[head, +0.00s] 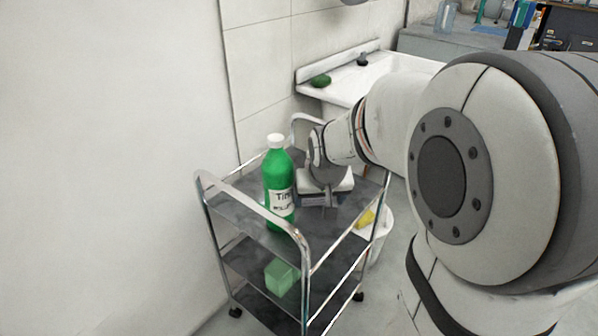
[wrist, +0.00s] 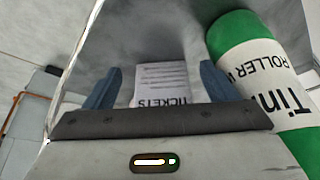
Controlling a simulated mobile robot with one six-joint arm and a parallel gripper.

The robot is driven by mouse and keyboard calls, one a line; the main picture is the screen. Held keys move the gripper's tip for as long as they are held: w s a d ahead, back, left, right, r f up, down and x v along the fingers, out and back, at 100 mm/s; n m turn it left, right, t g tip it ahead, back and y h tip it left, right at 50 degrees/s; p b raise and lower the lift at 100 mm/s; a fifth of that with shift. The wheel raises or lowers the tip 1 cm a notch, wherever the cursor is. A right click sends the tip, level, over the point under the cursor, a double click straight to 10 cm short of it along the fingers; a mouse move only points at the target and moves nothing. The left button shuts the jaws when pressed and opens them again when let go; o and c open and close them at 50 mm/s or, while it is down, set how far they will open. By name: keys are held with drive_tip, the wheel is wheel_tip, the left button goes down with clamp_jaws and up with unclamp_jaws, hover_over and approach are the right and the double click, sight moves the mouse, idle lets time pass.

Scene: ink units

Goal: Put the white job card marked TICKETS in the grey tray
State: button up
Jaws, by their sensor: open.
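The white job card (wrist: 160,82) marked TICKETS shows in the wrist view, its print upside down, against the grey top of the trolley. Its near end is hidden by my gripper's body. My gripper (wrist: 157,78) is open, with one blue finger on each side of the card in the picture and a gap to each. I cannot tell how far the fingertips are from it. In the head view my gripper (head: 325,205) points down over the trolley's top shelf, and the card cannot be made out there. I cannot make out a separate grey tray in either view.
A green bottle (head: 278,185) with a white cap stands on the trolley (head: 258,234), left of my gripper; it is close on the right in the wrist view (wrist: 238,38). A green block (head: 281,277) sits on a lower shelf. A white sink (head: 365,78) is behind.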

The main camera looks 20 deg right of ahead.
sight(315, 204)
drive_tip(key=shift+w+d+f+b, duration=0.2)
drive_tip(key=shift+w+b, duration=0.1)
drive_tip(key=shift+w, duration=0.6)
drive_tip(key=shift+w+d+f+b, duration=0.1)
drive_tip(key=shift+w+f+b, duration=0.2)
drive_tip(key=shift+w, duration=0.55)
drive_tip(key=shift+w+d+f+b, duration=0.1)
drive_tip(key=shift+w+b, duration=0.25)
drive_tip(key=shift+w, duration=0.55)
drive_tip(key=shift+c, duration=0.2)
drive_tip(key=c, duration=0.8)
